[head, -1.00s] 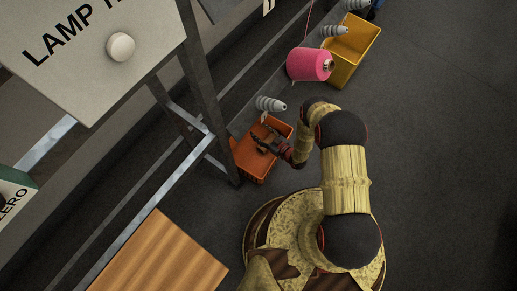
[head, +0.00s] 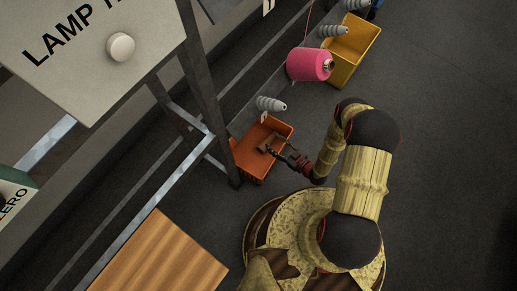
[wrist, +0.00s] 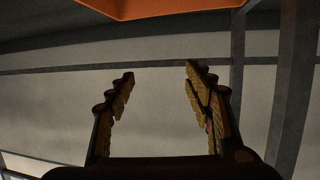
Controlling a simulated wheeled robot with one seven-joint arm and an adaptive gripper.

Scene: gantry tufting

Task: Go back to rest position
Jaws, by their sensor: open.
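My gripper (head: 271,150) shows in the head view at the right side of the orange bin (head: 246,168), its fingers overlapping the bin's opening. Whether they are inside or above the bin I cannot tell. In the wrist view my gripper (wrist: 160,72) has its two fingers apart with nothing between them. An orange surface, which looks like part of the bin (wrist: 160,8), crosses the top of that view. My arm reaches up from my base and bends left to the bin.
A grey ribbed cone (head: 270,104) is just above the orange bin. A pink yarn cone (head: 308,64) and a yellow bin (head: 352,50) lie further back. A metal frame (head: 205,100) and a wooden top (head: 160,258) are to the left. The floor to the right (head: 445,150) is clear.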

